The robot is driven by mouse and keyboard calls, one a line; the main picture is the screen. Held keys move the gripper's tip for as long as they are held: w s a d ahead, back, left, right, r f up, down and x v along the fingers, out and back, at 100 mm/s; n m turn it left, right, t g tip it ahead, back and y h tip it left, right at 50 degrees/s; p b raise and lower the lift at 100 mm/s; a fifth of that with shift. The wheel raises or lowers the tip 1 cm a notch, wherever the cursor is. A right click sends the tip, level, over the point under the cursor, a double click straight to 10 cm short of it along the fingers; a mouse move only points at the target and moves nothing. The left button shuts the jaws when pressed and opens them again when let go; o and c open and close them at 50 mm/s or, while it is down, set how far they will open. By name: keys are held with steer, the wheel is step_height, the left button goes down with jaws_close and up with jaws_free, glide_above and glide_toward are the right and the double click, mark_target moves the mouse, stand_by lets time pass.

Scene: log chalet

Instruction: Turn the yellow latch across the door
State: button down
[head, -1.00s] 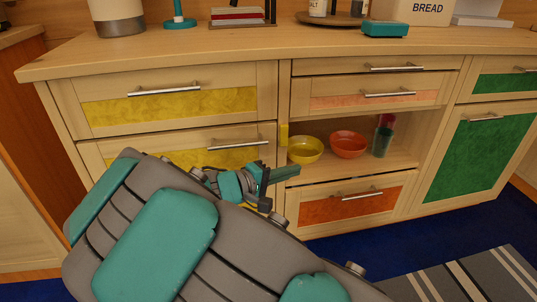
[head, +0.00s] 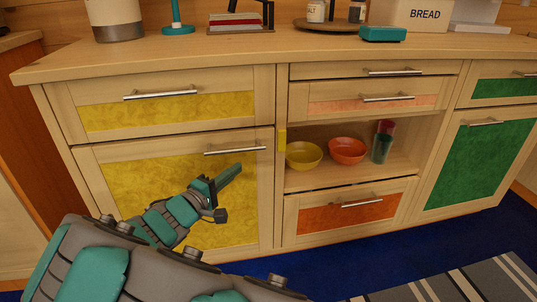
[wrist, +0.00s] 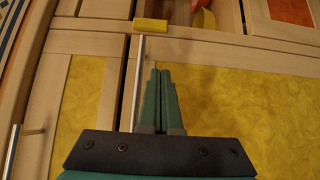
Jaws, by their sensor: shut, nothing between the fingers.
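The yellow latch (head: 282,139) is a small upright block on the wooden post between the yellow-panelled door and the open shelf. The door (head: 125,190) looks closed, with a silver bar handle (head: 235,150) near its top edge. My gripper (head: 240,167) is shut and empty in front of the door, left of and lower than the latch. In the wrist view the latch (wrist: 150,25) lies beyond my shut fingertips (wrist: 160,72), near the end of the handle (wrist: 138,85). The fingers appear apart from the latch.
A yellow drawer (head: 150,112) is above the door. An orange drawer (head: 350,213) is below the shelf.

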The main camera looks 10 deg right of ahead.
mark_target(282, 141)
steer(key=x, duration=0.8)
steer(key=shift+d, duration=0.15)
steer(key=d, duration=0.3)
steer(key=shift+w+d, duration=0.1)
steer(key=shift+w, duration=0.15)
steer(key=shift+d, duration=0.6)
